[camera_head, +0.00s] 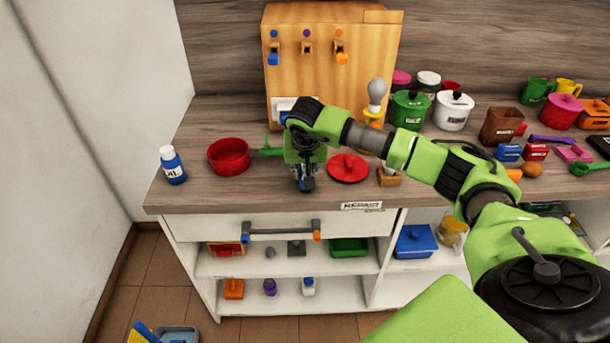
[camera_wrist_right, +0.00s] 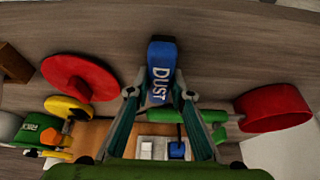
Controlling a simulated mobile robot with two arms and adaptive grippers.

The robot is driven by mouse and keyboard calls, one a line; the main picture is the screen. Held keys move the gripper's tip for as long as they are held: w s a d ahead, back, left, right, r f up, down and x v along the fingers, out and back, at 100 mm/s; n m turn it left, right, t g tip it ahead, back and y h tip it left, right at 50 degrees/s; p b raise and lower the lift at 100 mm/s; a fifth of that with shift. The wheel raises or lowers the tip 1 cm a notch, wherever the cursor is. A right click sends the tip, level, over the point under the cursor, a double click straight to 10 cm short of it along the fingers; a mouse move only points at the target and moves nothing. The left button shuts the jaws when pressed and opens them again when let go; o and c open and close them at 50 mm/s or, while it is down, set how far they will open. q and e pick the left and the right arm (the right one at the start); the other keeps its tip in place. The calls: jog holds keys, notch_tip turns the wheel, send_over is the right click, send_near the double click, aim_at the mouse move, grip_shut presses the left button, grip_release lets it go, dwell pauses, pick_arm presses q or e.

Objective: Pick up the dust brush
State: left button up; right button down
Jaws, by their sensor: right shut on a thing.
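The dust brush (camera_wrist_right: 160,72) is a blue block with the white word DUST, seen in the right wrist view between the fingers. My right gripper (camera_wrist_right: 160,95) is shut on it, with one fingertip at each side. In the head view the right gripper (camera_head: 305,182) points down at the counter's front edge, between a red pot and a red lid. There the brush is mostly hidden by the gripper, and I cannot tell whether it touches the counter. My left gripper is not in view.
The red pot (camera_head: 229,156) and a blue bottle (camera_head: 172,166) stand left on the counter (camera_head: 200,195). The red lid (camera_head: 348,168) lies right of the gripper. A wooden board (camera_head: 325,75) stands behind. Jars and small items crowd the right. A drawer handle (camera_head: 280,231) juts out below.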

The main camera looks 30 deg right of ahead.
jog(key=shift+r, duration=0.4)
jog(key=b+v, duration=0.1)
jog(key=v, duration=0.1)
jog(key=a+b+v, duration=0.1)
jog(key=v, duration=0.2)
jog(key=b+v, duration=0.1)
jog(key=v, duration=0.1)
jog(key=shift+s+a+r, duration=0.1)
jog(key=shift+s+a, duration=0.2)
jog(key=shift+s, duration=0.05)
jog(key=s+a+r+b, duration=0.2)
jog(key=s+a+r, duration=0.3)
jog(key=s+a, duration=0.1)
jog(key=shift+s+a, duration=0.35)
jog(key=shift+s, duration=0.4)
jog(key=c, duration=2.5)
grip_release()
jog(key=shift+c, duration=1.5)
jog(key=s+a+f+n+y, duration=0.2)
jog(key=s+a+f+n, duration=0.3)
jog(key=a, duration=0.4)
jog(key=shift+s+f+n+t, duration=0.3)
jog(key=shift+f+n+t, duration=0.1)
jog(key=shift+f+n, duration=0.4)
jog(key=shift+a+r, duration=0.1)
